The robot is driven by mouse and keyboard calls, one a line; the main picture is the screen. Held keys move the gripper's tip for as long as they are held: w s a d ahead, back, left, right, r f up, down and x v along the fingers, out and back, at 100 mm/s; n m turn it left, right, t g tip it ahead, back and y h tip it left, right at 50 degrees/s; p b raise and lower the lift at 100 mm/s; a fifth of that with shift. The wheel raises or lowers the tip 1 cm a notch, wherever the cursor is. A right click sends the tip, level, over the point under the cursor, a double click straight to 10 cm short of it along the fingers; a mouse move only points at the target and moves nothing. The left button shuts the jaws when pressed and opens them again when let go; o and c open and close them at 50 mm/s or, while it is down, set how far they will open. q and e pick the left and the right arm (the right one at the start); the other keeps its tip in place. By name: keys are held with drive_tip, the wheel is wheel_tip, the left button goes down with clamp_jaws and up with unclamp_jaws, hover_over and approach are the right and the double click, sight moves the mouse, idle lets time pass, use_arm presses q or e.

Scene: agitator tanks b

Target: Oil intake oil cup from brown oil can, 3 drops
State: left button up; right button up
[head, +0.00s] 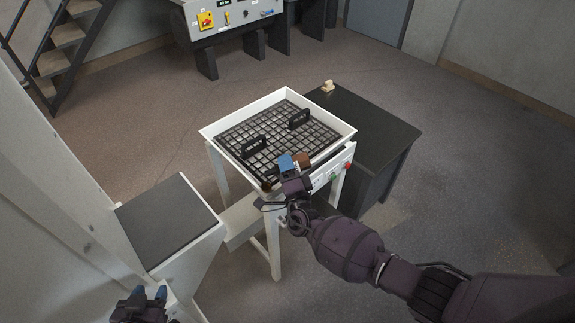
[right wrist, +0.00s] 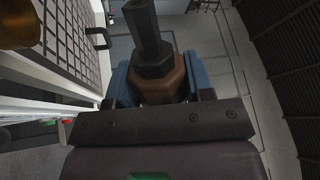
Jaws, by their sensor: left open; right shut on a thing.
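My right gripper (head: 294,163) is shut on the brown oil can (head: 303,159), beside the near edge of the white-framed grid tray. In the right wrist view the brown oil can (right wrist: 165,82) sits between the blue fingers, with a dark collar and dark spout. A small brass-coloured rounded part (head: 267,186) is at the tray's near corner, left of the can and apart from it. A brass part also shows in the right wrist view (right wrist: 20,24). I cannot tell whether it is the intake oil cup. My left gripper (head: 150,294) is open and empty at the bottom left.
The white tray (head: 212,131) holds a dark grid with two black upright plates (head: 254,146). A dark-topped table (head: 385,135) behind it carries a small beige object (head: 328,86). A dark-topped white cabinet (head: 166,222) stands left. A control panel (head: 238,17) is at the back.

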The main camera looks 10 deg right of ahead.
drive_tip(key=shift+a+r+n+p, duration=0.1)
drive_tip(key=shift+r+n+p, duration=0.3)
drive_tip(key=shift+n+p, duration=0.2)
drive_tip(key=shift+f, duration=0.1)
idle(0.4)
idle(0.9)
idle(0.7)
idle(0.5)
